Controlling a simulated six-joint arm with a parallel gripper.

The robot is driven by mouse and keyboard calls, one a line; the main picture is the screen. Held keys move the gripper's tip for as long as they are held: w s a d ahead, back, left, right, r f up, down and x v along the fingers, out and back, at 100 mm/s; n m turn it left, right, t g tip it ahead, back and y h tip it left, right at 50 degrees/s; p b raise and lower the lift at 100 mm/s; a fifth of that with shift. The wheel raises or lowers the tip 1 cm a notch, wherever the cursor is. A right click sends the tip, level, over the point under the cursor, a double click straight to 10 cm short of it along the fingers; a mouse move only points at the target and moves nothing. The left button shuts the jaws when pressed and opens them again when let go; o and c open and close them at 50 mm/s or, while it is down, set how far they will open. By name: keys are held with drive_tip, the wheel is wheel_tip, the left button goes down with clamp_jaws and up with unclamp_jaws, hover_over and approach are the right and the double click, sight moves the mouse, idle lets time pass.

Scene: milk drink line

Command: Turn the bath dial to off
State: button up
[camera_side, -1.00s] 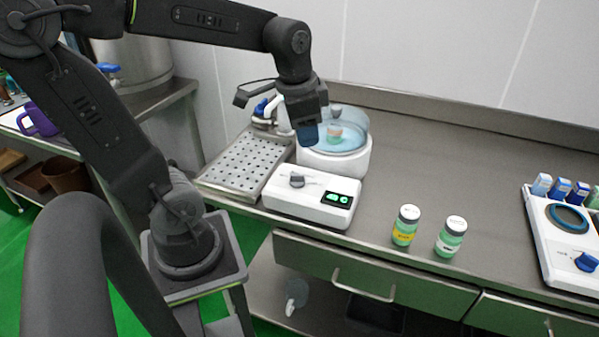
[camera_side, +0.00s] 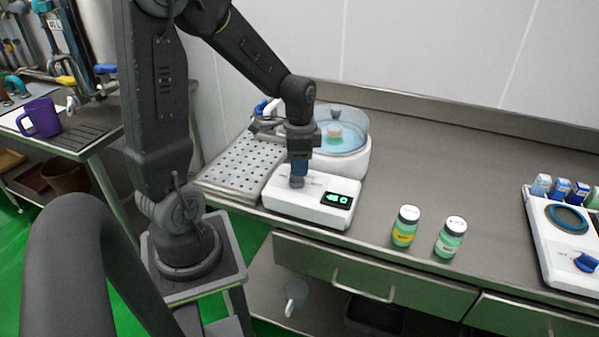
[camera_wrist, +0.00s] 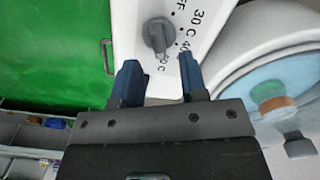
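The bath dial (camera_wrist: 158,37) is a grey knob on the white control box (camera_side: 325,207). Its printed scale shows part of OFF, 30 C, and 40. The knob's narrow end points toward the gripper side of the wrist view, near a partly hidden label; the exact setting is unclear. My gripper (camera_side: 297,172) points down just over the dial, which it largely hides in the side view. In the wrist view my gripper (camera_wrist: 158,66) is open, with blue fingers spread to either side of the dial's line; contact with it is not visible.
The round water bath (camera_side: 345,160) with a clear blue lid stands right behind the box. A perforated drain tray (camera_side: 235,170) is to its left. Two green-labelled bottles, one (camera_side: 405,226) and another (camera_side: 450,237), stand to the right.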

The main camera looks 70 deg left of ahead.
sight(297, 179)
drive_tip(key=shift+f, duration=1.65)
clamp_jaws()
